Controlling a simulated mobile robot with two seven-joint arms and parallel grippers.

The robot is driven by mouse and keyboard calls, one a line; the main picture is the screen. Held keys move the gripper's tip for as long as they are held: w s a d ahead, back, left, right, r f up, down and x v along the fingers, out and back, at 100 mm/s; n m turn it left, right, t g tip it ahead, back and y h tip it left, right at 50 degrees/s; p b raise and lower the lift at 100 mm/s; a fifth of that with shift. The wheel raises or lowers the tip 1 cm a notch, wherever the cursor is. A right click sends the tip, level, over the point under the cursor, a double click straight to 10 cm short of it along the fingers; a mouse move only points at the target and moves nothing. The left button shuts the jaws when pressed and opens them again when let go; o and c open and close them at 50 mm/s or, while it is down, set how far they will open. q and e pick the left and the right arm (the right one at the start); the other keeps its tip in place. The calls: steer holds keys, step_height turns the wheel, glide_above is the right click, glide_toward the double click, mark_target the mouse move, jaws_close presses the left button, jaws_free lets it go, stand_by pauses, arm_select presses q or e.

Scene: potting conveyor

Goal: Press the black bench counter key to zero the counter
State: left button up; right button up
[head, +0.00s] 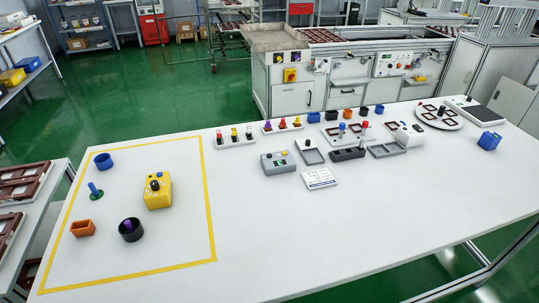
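A small grey box (272,168) stands near the middle of the white bench and looks like the bench counter. It has a small dark display with green on its front. A yellow key (284,153) and a small dark spot that may be the black key show on its top, too small to tell for sure. The digits cannot be read. Neither of my grippers is in the head view, and nothing touches the box.
A yellow control box (157,190), cups and a peg stand inside the yellow taped outline at left. Racks of coloured pegs (235,137) stand behind. The bench front is clear.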

arm_select(q)
jaws_close()
stand_by(1.4)
